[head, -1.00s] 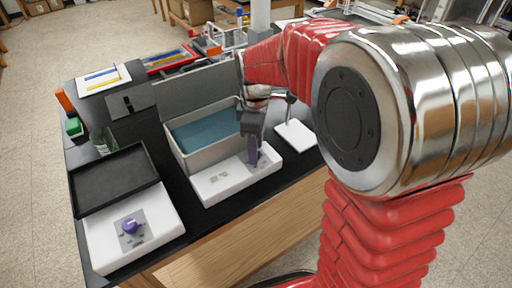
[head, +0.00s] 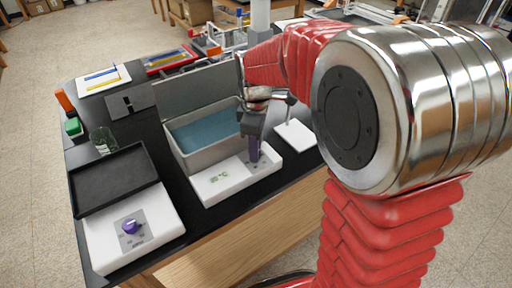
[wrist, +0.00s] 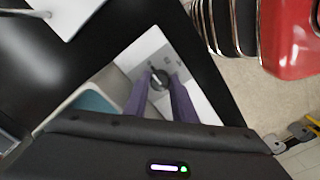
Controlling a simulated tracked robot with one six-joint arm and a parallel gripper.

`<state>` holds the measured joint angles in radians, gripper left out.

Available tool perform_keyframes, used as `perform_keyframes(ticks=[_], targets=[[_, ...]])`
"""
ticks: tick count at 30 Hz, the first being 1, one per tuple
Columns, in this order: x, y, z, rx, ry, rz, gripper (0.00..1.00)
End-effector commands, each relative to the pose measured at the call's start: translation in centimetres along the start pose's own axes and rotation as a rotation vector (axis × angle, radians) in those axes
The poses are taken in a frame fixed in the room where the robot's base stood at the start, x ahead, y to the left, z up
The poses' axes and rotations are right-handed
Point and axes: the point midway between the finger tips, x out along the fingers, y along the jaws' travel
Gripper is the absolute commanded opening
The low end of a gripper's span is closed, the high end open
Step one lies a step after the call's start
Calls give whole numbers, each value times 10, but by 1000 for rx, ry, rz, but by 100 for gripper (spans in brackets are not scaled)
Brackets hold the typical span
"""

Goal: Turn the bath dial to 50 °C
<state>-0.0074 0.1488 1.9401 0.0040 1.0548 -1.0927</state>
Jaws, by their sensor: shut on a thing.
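The bath (head: 205,137) is a pale open tank of blue water with a raised lid behind it and a white control panel (head: 215,190) in front. The panel has a small greenish display (head: 219,177). The bath dial (wrist: 160,79) is a dark round knob with a light pointer mark, seen in the wrist view on a grey plate. My gripper (head: 254,154) points down at the right end of the panel, and its purple fingers (wrist: 162,92) are shut on the dial from both sides. In the head view the fingers hide the dial. The display digits are too small to read.
A hotplate with a black top (head: 115,180) and a purple knob (head: 131,226) stands at the left. A white slab with a rod (head: 296,136) stands right of the bath.

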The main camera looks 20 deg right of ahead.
Motion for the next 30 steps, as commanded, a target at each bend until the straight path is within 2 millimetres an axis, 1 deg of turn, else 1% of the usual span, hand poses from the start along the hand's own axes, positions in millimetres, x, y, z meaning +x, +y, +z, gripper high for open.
perform_keyframes(ticks=[8,14,20,30], targets=[[-1,2,0,33,-2,7,2],[-1,2,0,116,-2,8,2],[-1,2,-1,258,-1,9,2],[-1,1,-1,572,1,9,2]])
